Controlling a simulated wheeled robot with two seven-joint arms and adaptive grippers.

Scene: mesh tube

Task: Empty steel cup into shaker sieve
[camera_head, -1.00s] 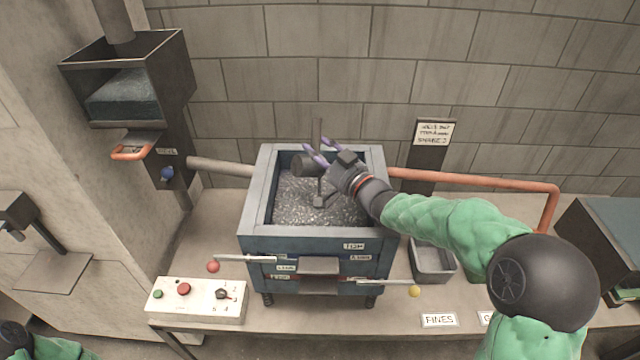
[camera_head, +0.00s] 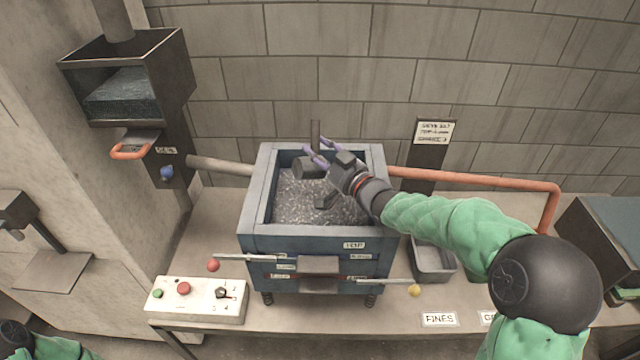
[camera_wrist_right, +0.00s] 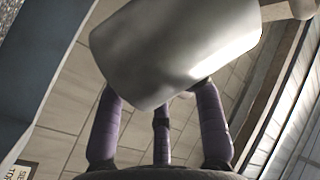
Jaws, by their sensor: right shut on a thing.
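The steel cup (camera_head: 307,167) is in my right gripper (camera_head: 318,158), over the open top of the blue shaker (camera_head: 312,243). The cup lies tipped on its side in the head view. In the right wrist view the smooth grey cup (camera_wrist_right: 175,50) fills the top, with the purple fingers (camera_wrist_right: 160,125) shut against it. The inside of the cup is hidden in both views. Grey granular material (camera_head: 310,203) covers the sieve below the cup. My left gripper is out of view.
A control box (camera_head: 197,300) stands front left. Red and yellow knobbed levers stick out at the shaker's front. A metal tray (camera_head: 433,262) stands right of the shaker. An orange pipe (camera_head: 480,178) runs behind. A hopper (camera_head: 125,85) is on the left wall.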

